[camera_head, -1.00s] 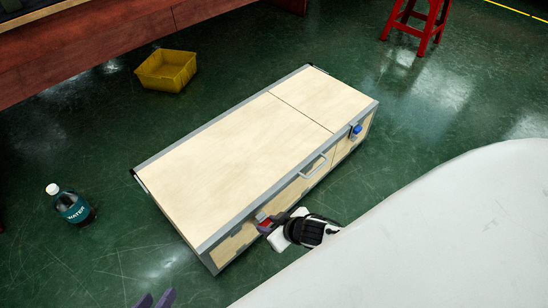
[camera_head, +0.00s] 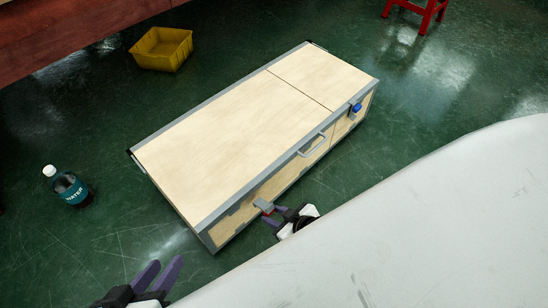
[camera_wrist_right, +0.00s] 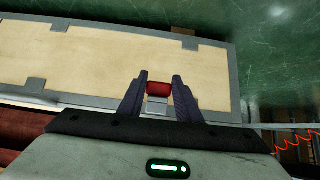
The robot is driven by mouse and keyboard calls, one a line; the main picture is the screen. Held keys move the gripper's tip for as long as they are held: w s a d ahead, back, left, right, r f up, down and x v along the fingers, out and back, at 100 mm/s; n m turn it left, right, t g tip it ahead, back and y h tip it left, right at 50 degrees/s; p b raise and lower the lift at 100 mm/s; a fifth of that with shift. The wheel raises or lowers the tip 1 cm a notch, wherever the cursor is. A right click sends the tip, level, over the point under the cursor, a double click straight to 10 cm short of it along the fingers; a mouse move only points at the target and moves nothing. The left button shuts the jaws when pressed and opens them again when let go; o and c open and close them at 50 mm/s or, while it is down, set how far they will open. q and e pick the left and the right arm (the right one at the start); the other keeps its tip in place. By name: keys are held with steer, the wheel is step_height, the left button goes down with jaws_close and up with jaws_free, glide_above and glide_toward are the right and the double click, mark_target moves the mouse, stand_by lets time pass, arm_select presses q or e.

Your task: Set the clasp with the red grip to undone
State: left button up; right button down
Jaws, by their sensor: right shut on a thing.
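A large pale wooden case (camera_head: 245,135) with grey metal edges lies on the floor. The clasp with the red grip (camera_wrist_right: 159,88) is on its near long side. Its grey plate (camera_head: 264,205) juts out from that side in the head view. My right gripper (camera_head: 278,217) is shut on the red grip; the wrist view shows one finger on each side. The clasp's mount is partly hidden. A second clasp with a blue grip (camera_head: 356,107) is on the same side, further right. My left gripper (camera_head: 162,277) is open and empty at the bottom, apart from the case.
A grey handle (camera_head: 312,146) sits between the clasps. A bottle (camera_head: 70,187) stands left of the case, a yellow bin (camera_head: 162,49) behind it. A red stool (camera_head: 415,12) is at back right.

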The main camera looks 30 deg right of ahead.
arm_select(q)
steer(key=shift+f, duration=0.15)
arm_select(e)
steer(key=shift+s+f, duration=0.65)
steer(key=shift+f, duration=0.3)
steer(key=c, duration=1.3)
jaws_free()
arm_select(q)
steer(key=shift+w, duration=0.1)
arm_select(e)
steer(key=shift+w+r, duration=0.2)
steer(key=shift+w, duration=0.05)
